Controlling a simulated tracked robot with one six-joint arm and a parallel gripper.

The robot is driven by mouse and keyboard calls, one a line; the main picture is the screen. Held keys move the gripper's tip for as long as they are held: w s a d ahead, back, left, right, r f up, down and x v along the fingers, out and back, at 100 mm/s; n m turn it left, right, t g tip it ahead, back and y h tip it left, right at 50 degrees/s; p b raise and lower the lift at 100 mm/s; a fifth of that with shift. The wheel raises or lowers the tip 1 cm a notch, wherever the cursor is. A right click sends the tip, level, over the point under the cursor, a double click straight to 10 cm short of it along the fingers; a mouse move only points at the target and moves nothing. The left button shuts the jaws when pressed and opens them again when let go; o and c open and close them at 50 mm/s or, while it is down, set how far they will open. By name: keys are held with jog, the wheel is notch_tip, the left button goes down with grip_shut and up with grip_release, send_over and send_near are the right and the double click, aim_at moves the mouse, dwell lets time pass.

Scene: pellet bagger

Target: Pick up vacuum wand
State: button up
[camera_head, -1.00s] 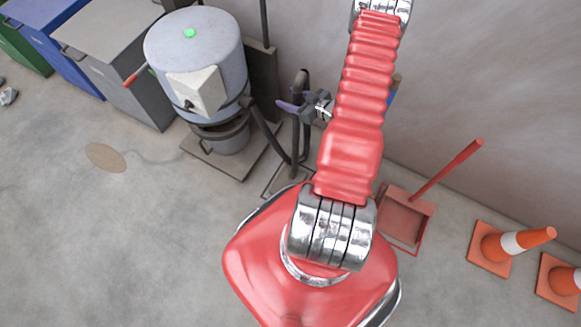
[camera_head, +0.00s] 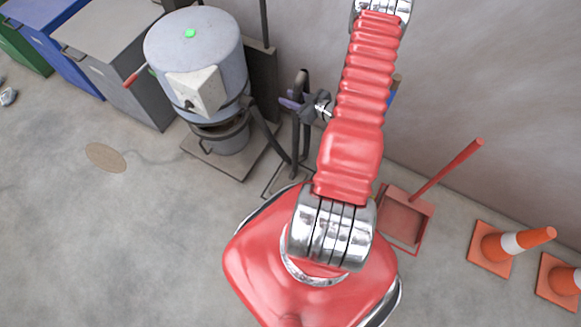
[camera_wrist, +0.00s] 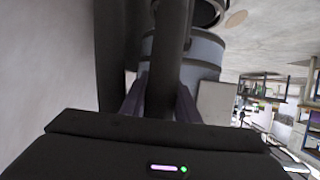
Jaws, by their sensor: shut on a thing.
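The vacuum wand (camera_head: 296,138) is a dark upright tube standing between the grey vacuum drum and the wall in the head view. In the wrist view, the wand (camera_wrist: 172,60) runs down between the two purple fingers of my gripper (camera_wrist: 160,104). My gripper (camera_head: 291,103) is shut on the wand near its upper part. The exact contact is partly hidden by the dark gripper body. Red arm links cover part of the area to the right in the head view.
The grey vacuum drum (camera_head: 196,60) stands on a base plate left of the wand, with a dark hose (camera_head: 268,134) from it. Bins (camera_head: 112,60) are at upper left. A red dustpan (camera_head: 404,214) and orange cones (camera_head: 505,245) are at right.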

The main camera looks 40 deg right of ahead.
jog(key=c, duration=0.3)
jog(key=shift+r, duration=0.15)
jog(key=shift+r, duration=4.9)
jog(key=shift+s, duration=0.1)
